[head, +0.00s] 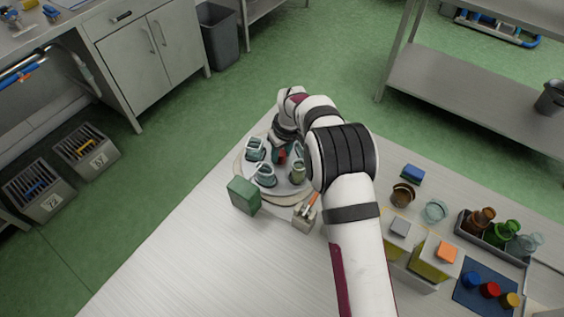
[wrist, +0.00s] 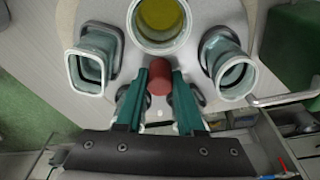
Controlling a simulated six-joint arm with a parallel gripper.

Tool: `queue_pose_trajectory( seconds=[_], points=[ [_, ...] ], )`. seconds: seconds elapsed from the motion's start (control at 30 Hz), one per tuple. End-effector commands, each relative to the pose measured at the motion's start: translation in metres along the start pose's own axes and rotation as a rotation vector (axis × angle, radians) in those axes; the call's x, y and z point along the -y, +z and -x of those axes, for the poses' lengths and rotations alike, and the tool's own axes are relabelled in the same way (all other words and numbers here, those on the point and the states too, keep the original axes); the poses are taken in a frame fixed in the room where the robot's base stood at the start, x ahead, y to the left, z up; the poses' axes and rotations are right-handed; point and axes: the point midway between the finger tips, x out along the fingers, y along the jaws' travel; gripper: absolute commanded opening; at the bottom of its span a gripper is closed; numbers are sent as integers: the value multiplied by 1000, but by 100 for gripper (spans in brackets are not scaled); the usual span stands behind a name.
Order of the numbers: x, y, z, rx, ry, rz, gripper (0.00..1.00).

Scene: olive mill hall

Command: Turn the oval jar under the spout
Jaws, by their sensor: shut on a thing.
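My gripper (wrist: 158,80) is shut on the red knob (wrist: 160,77) at the middle of a round pale turntable (wrist: 200,13). In the head view the turntable (head: 241,168) stands at the table's far left, partly behind my arm. Glass jars stand around the knob. In the wrist view a squarish-mouthed jar (wrist: 91,67) is at left, a round one with yellow-green contents (wrist: 162,17) is at top, and one with a rounded mouth (wrist: 234,75) is at right. I cannot tell surely which is oval. A metal tube (wrist: 286,98), perhaps the spout, ends beside the right jar.
A green box (head: 244,195) and a small grey box (head: 305,217) stand close by the turntable. Bowls, yellow-sided boxes (head: 436,258), a tray of coloured bottles (head: 468,233) and a blue mat (head: 466,294) are at right. The table's left front is clear.

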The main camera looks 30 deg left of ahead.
Motion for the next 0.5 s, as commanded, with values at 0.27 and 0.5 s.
queue_pose_trajectory(
  seconds=[0.27, 0.5],
  points=[
    [0, 0, 0, 0, 0, -1, 55],
    [0, -1, 2, -1, 1, -1, 55]
  ],
)
